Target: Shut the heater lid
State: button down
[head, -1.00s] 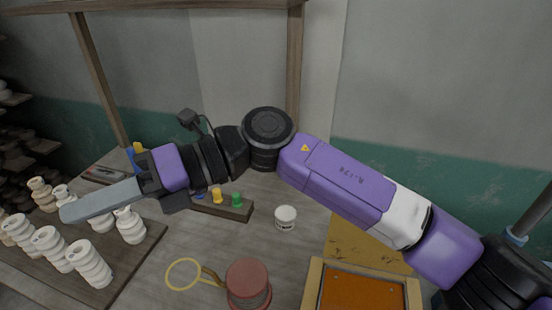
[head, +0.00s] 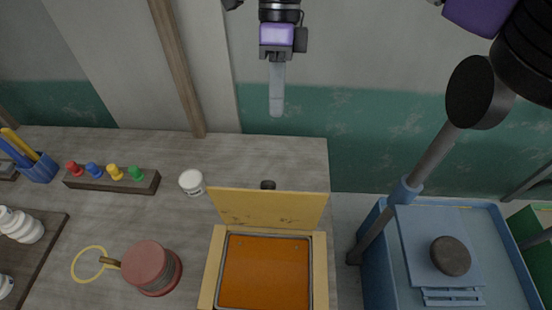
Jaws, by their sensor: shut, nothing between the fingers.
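The heater is a wooden box (head: 320,264) at the front right of the table, with an orange-brown surface (head: 264,276) inside a metal-edged frame. Its yellowish wooden lid (head: 268,208) stands raised along the back edge, so the heater is open. My gripper (head: 276,108) is shut and empty. It points down in the air in front of the wall, above the lid in the picture and apart from it.
A white jar (head: 192,182) stands left of the lid, and a small dark object (head: 268,185) is just behind it. A red-topped round pot (head: 150,266), a yellow ring (head: 88,264) and a peg rack (head: 112,181) are further left. A blue cart (head: 372,262) stands right of the table.

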aim_at(269, 205)
jog(key=s+f+b, duration=0.7)
jog(key=f+b, duration=0.2)
jog(key=b, duration=0.1)
jog(key=shift+a+f+b, duration=0.15)
jog(key=shift+a+b, duration=0.2)
jog(key=shift+a, duration=0.05)
jog(key=shift+s, duration=0.1)
